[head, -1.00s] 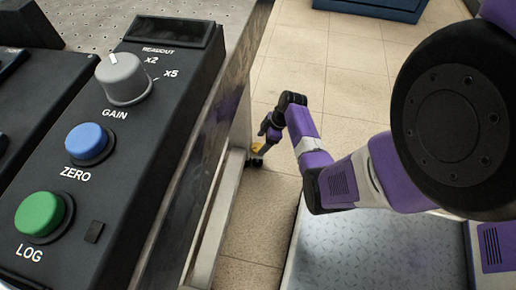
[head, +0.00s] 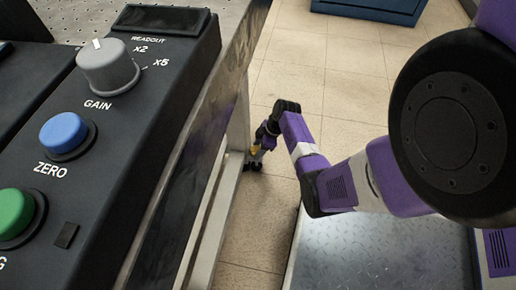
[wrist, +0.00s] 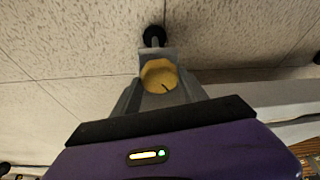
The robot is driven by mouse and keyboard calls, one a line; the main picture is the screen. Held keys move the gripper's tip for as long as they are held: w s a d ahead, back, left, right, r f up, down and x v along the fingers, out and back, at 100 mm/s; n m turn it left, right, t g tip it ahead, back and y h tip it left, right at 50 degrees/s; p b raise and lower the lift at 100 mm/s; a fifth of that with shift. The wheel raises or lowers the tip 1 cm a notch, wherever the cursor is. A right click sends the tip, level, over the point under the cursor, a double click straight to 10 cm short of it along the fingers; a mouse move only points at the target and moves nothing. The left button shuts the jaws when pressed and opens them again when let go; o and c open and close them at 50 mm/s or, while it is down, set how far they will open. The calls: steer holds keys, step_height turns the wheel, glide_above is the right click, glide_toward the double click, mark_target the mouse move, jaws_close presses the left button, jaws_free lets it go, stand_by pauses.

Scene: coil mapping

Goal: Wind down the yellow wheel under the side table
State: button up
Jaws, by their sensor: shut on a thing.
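The yellow wheel (wrist: 159,76) shows in the wrist view, with a dark line on its upper face. It sits low by the foot of the table leg. My gripper (wrist: 160,90) is shut on the yellow wheel, with grey fingers on both sides of it. In the head view my gripper (head: 257,150) is down near the floor beside the table leg, and only a small bit of the yellow wheel shows there. The side table's metal frame (head: 217,200) runs just left of the gripper. A small black caster (wrist: 153,36) shows just beyond the wheel.
A black control box (head: 130,110) with a grey knob, a blue button and a green button stands on the table top at left. A blue cabinet (head: 368,8) stands at the back. Tiled floor (head: 340,85) is open beyond the arm.

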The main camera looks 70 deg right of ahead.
steer(key=shift+a+r+m+h+p, duration=0.15)
steer(key=shift+m+h+p, duration=0.25)
steer(key=shift+m+p, duration=0.8)
steer(key=shift+m+h+p, duration=0.7)
steer(key=shift+m+p, duration=0.4)
steer(key=shift+m, duration=0.7)
steer(key=o, duration=1.4)
steer(key=shift+c, duration=0.2)
steer(key=p+v, duration=0.4)
steer(key=v, duration=0.3)
steer(key=shift+s+r, duration=0.2)
